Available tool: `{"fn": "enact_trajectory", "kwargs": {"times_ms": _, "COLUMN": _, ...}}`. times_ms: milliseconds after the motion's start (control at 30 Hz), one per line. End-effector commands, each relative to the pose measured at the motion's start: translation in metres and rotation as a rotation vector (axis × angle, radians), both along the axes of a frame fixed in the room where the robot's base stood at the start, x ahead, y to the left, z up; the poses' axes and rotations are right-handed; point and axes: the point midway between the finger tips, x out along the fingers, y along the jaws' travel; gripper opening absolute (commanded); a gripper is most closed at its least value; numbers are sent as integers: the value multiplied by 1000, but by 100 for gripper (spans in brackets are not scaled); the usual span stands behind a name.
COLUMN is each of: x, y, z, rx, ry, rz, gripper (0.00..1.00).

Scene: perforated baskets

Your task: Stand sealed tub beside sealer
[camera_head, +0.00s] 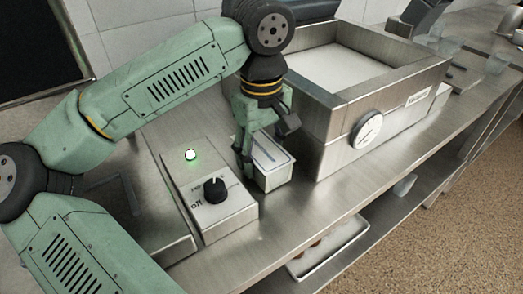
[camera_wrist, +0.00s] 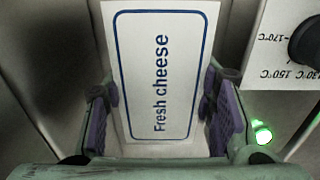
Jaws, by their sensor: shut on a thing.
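A small white tub (camera_head: 274,172) is between the jaws of my gripper (camera_head: 265,148), at the gap between the knob-fronted unit and a large steel box. In the wrist view the tub's flat white top (camera_wrist: 165,70) fills the middle, marked "Fresh cheese" inside a blue border. My gripper (camera_wrist: 162,108) is shut on its two sides there. The tub looks upright, close to the counter; I cannot tell whether it touches it. The unit that looks like the sealer (camera_head: 229,205) has a black knob, temperature marks and a lit green lamp (camera_head: 190,155).
The large steel box (camera_head: 345,125) with a round dial (camera_head: 367,129) stands close to the tub's right. The steel counter (camera_head: 300,205) is bare in front, ending at a front edge. A tray (camera_head: 325,255) sits on the shelf below.

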Motion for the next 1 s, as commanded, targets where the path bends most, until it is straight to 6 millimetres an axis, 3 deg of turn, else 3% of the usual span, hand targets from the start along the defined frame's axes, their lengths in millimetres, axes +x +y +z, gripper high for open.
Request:
{"fn": "enact_trajectory", "kwargs": {"times_ms": 300, "x": 0, "y": 0, "z": 1, "rx": -1, "ry": -1, "rz": 0, "gripper": 9}}
{"fn": "enact_trajectory", "kwargs": {"times_ms": 333, "x": 0, "y": 0, "z": 1, "rx": -1, "ry": -1, "rz": 0, "gripper": 52}}
{"fn": "enact_trajectory", "kwargs": {"times_ms": 600, "x": 0, "y": 0, "z": 1, "rx": 0, "ry": 0, "rz": 0, "gripper": 70}}
{"fn": "enact_trajectory", "kwargs": {"times_ms": 667, "x": 0, "y": 0, "z": 1, "rx": 0, "ry": 0, "rz": 0, "gripper": 74}}
{"fn": "enact_trajectory", "kwargs": {"times_ms": 1000, "x": 0, "y": 0, "z": 0, "rx": 0, "ry": 0, "rz": 0, "gripper": 74}}
